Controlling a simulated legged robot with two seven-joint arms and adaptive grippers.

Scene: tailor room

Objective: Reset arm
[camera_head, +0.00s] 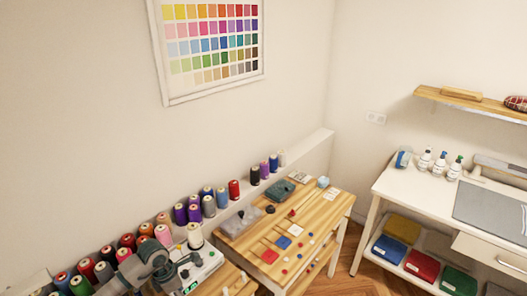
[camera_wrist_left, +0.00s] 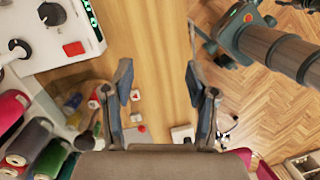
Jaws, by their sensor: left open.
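My left gripper (camera_wrist_left: 157,83) shows in the left wrist view with its two dark fingers spread wide apart. Nothing is between the fingers except a view down to the wooden tabletop (camera_wrist_left: 158,45). In the head view, a grey jointed shape at the lower left overlaps the machine and thread spools; I cannot make out gripper fingers there. A dark arm-like link crosses the upper right of the wrist view.
A white machine (camera_wrist_left: 62,42) with a red button stands left of my left gripper. Thread spools (camera_wrist_left: 45,150) stand beside it. A wooden table (camera_head: 325,213) holds small sewing items. A white desk (camera_head: 425,197) with coloured bins stands at right. Herringbone floor lies between them.

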